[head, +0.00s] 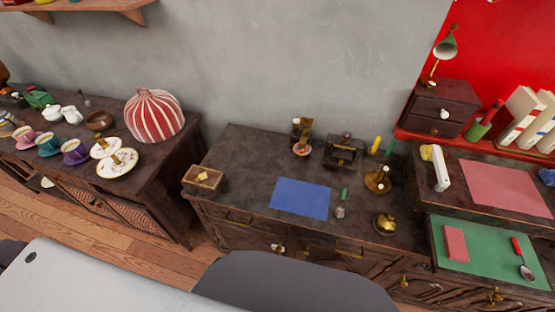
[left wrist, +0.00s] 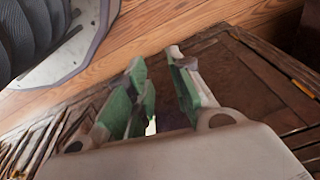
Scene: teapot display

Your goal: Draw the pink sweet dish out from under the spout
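The pink sweet dish (head: 301,151) is small in the head view. It sits near the back of the middle cabinet top, right below a brass and dark spouted piece (head: 302,128). The spout itself is too small to make out, and I cannot tell whether it touches the dish. My left gripper (left wrist: 157,62) shows only in the left wrist view, with green-padded fingers apart and nothing seen between them. It is above a dark wooden top and the floor, and the dish is not in that view. My right gripper is in neither view.
A blue mat (head: 300,198), a green-handled tool (head: 341,204), a wooden box (head: 203,180) and a brass bell (head: 385,224) lie in front. A dark grinder-like box (head: 343,151) stands right of the dish. The cabinet top left of the dish is clear.

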